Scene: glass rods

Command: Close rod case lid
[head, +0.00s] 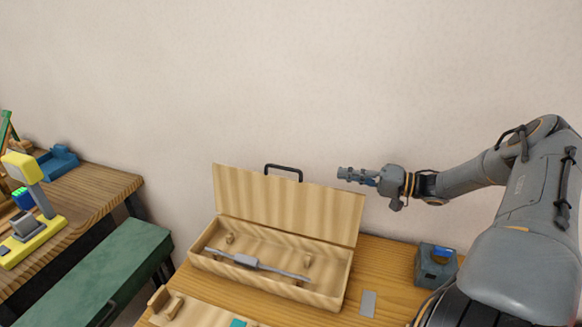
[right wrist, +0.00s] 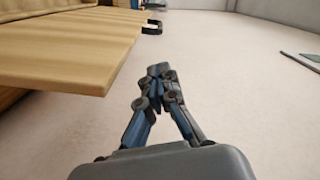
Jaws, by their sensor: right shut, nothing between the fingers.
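The wooden rod case (head: 270,280) stands on the table with its lid (head: 290,207) raised upright at the back. A dark handle (head: 283,168) sits on the lid's top edge. A grey rod (head: 258,264) lies inside the case across its supports. My right gripper (head: 342,173) is shut and empty, right of the handle and about level with the lid's top edge. In the right wrist view the shut fingers (right wrist: 158,70) point ahead, beside the lid (right wrist: 70,50), with the handle (right wrist: 152,27) further off. They look apart from the lid. My left gripper is not in view.
A blue-grey box (head: 436,263) and a flat grey plate (head: 368,303) are on the table (head: 395,275) right of the case. A wooden piece (head: 195,310) lies in front. Left are a green bench (head: 95,275) and another table with a yellow device (head: 30,240). A wall stands behind.

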